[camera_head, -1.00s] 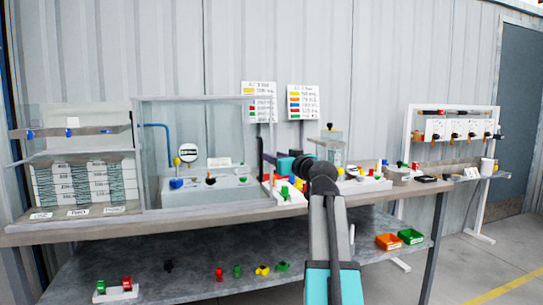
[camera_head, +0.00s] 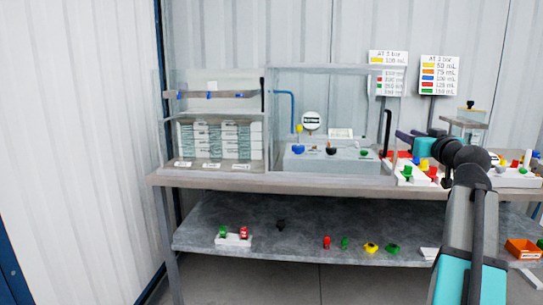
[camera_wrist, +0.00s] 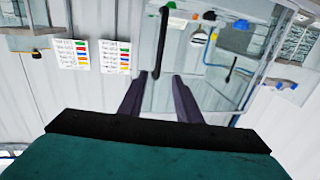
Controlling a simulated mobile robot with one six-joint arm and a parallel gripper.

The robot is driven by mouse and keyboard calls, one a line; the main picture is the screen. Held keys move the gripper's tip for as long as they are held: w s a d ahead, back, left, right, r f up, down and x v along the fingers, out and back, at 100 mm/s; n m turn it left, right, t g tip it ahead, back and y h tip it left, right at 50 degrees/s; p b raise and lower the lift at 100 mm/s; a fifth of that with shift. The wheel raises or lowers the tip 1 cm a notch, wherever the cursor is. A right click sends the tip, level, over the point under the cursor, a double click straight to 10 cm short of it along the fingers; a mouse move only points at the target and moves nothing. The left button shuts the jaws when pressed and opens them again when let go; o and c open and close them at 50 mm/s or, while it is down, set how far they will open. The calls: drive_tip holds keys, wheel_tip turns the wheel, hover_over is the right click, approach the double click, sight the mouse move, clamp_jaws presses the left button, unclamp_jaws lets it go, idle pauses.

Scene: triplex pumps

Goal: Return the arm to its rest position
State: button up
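My arm (camera_head: 467,215) reaches up from the bottom right of the head view, bent at a dark joint, with its teal wrist pointing left towards the bench. My gripper (camera_head: 400,142) is above the right part of the bench, in front of the clear case's right end. In the wrist view, whose picture is upside down, the two dark fingers of my gripper (camera_wrist: 157,85) stand apart with nothing held between them. A black bent pipe (camera_wrist: 159,42) shows beyond and between the fingertips. Whether the fingers touch anything is not clear.
The bench (camera_head: 300,184) carries a clear case (camera_head: 335,70), a shelf unit (camera_head: 213,94) and coloured small parts at right. Two sign boards (camera_head: 439,76) stand behind. The lower shelf (camera_head: 300,225) holds several coloured parts. An orange bin (camera_head: 522,249) is at right. Floor at left is free.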

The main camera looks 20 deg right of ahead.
drive_tip(key=w+a+f+n+g+y+p, duration=0.1)
drive_tip(key=w+a+f+g+y+p, duration=0.2)
drive_tip(key=w+a+f, duration=0.65)
drive_tip(key=w+a+f+g+y+p, duration=0.15)
drive_tip(key=w+a+f+p, duration=0.45)
drive_tip(key=f, duration=0.6)
drive_tip(key=s+a+f+n+g+y+p, duration=0.1)
drive_tip(key=s+a+f+g+y+p, duration=0.1)
drive_tip(key=a+f, duration=0.9)
drive_tip(key=s+a+f+n+g+y+p, duration=0.1)
drive_tip(key=s+a+f+g+p, duration=0.15)
drive_tip(key=a+f, duration=0.85)
drive_tip(key=s+a+f+n+g+p, duration=0.1)
drive_tip(key=s+a+f+g+p, duration=0.4)
drive_tip(key=s+f, duration=0.65)
drive_tip(key=s+a+f+g, duration=0.3)
drive_tip(key=s+a+f, duration=0.4)
drive_tip(key=s+f, duration=0.45)
drive_tip(key=s+f+g+h+p, duration=0.1)
drive_tip(key=s+f+g, duration=0.1)
drive_tip(key=s, duration=0.5)
drive_tip(key=s+f+g+h+p, duration=0.1)
drive_tip(key=s+f, duration=0.2)
drive_tip(key=s, duration=0.5)
drive_tip(key=s+d+m+g+h, duration=0.2)
drive_tip(key=s+d+g, duration=0.1)
drive_tip(key=s, duration=0.6)
drive_tip(key=shift+s+d+r, duration=0.3)
drive_tip(key=shift+d+r, duration=0.05)
drive_tip(key=shift+d, duration=0.5)
